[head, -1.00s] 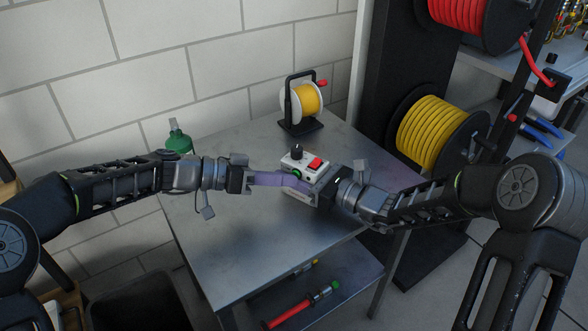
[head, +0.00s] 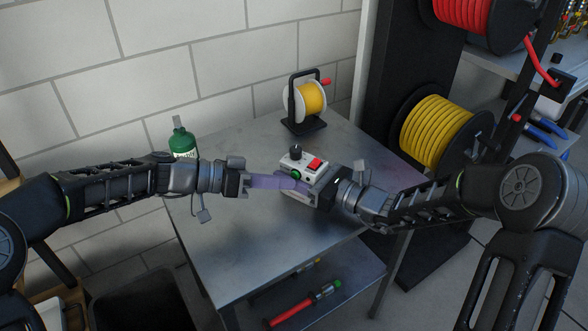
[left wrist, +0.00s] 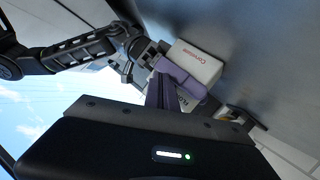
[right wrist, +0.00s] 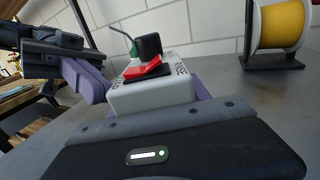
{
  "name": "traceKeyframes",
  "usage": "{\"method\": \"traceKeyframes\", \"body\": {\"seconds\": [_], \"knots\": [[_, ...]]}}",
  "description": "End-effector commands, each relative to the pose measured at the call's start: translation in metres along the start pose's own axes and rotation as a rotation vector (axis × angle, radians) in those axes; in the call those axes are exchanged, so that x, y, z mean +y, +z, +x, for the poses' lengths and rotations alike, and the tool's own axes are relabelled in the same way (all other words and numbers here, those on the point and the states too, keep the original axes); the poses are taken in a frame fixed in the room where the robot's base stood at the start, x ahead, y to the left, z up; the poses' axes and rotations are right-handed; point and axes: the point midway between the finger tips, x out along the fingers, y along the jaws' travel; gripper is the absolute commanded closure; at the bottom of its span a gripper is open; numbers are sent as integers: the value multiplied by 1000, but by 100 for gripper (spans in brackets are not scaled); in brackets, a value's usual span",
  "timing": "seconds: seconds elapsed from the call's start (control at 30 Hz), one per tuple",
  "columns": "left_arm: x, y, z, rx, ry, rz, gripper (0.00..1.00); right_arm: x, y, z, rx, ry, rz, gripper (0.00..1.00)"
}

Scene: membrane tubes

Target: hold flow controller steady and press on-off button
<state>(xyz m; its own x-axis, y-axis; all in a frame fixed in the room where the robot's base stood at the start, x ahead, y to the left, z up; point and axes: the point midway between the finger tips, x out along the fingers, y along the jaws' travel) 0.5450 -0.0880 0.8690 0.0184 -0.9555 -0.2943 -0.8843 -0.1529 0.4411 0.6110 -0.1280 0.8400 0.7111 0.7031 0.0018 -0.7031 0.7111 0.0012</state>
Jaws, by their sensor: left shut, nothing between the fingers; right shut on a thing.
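The flow controller (head: 312,177) is a white box with a black knob (head: 296,151), a red switch (head: 315,163) and a round green part (head: 296,174) on its left side. It sits over the metal table, and I cannot tell whether it touches it. My right gripper (right wrist: 196,100) is shut on the box from the right. My left gripper (head: 300,184) is shut and empty, its purple fingertips at the box's left side just below the green part. Contact is unclear. The box (left wrist: 198,62) also shows beyond the purple fingers in the left wrist view.
The metal table (head: 240,250) is mostly bare. A yellow reel (head: 311,98) stands at its back, and a green bottle (head: 182,144) is behind my left arm. A rack with yellow hose (head: 436,135) is to the right. A red tool (head: 295,310) lies on the lower shelf.

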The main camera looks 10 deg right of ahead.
Motion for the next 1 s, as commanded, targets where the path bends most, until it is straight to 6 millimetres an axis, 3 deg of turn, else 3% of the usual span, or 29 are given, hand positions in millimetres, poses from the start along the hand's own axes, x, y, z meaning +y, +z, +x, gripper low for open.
{"method": "traceKeyframes", "body": {"seconds": [0.27,0.77,1.0], "knots": [[2,3,-5,0,-1,0,100,-3,0,-1,1,-6,-1,100],[28,28,-40,-1,-1,0,100,-4,0,-2,1,-8,-1,100],[31,31,-43,-2,1,0,100,-4,0,-2,1,-9,-1,100]]}}
